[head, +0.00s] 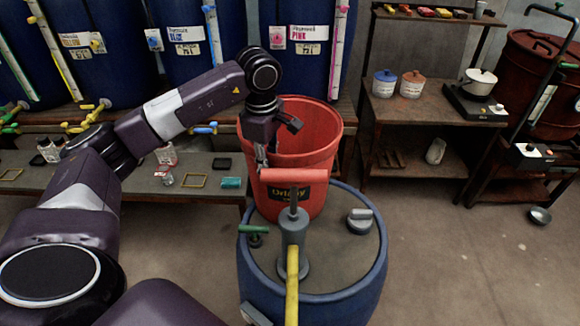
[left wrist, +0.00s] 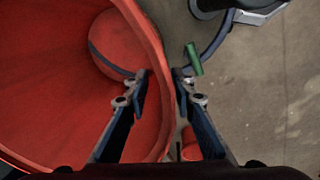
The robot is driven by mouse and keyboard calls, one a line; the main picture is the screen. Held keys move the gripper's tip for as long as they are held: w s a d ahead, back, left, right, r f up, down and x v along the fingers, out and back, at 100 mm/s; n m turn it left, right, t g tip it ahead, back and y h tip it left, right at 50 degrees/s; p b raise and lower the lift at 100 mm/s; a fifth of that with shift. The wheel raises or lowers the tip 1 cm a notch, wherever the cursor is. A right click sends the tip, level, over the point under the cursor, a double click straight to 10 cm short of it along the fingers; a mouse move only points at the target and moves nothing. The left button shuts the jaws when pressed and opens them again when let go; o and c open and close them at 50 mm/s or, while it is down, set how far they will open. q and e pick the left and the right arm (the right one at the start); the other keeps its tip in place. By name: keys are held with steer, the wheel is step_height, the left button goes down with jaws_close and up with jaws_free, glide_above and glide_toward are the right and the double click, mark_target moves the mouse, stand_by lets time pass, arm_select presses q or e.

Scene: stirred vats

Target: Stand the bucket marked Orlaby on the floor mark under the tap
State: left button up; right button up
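The red bucket marked Orlaby (head: 318,145) is upright over the back part of the blue drum's lid. I cannot tell whether it rests on the lid or hangs just above it. In the left wrist view its red inside (left wrist: 60,95) fills the left half. My left gripper (head: 263,158) is at the bucket's near left rim. Its fingers (left wrist: 160,80) are closed in on either side of the bucket wall, one inside and one outside. Taps with a yellow handle (head: 95,106) and a blue handle (head: 205,128) show below the back vats. I see no floor mark. My right gripper is not in view.
The blue drum (head: 375,255) carries a pump with a red handle (head: 293,175) and yellow hose (head: 292,285), close to the bucket. A low bench (head: 130,190) stands left and a shelf unit (head: 430,115) at the right. The floor at right (head: 470,260) is mostly clear.

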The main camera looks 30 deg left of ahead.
arm_select(q)
steer(key=shift+f, duration=0.35)
steer(key=shift+f+b, duration=0.25)
steer(key=shift+b, duration=0.05)
stand_by(0.4)
jaws_close()
steer(key=shift+w+r, duration=0.1)
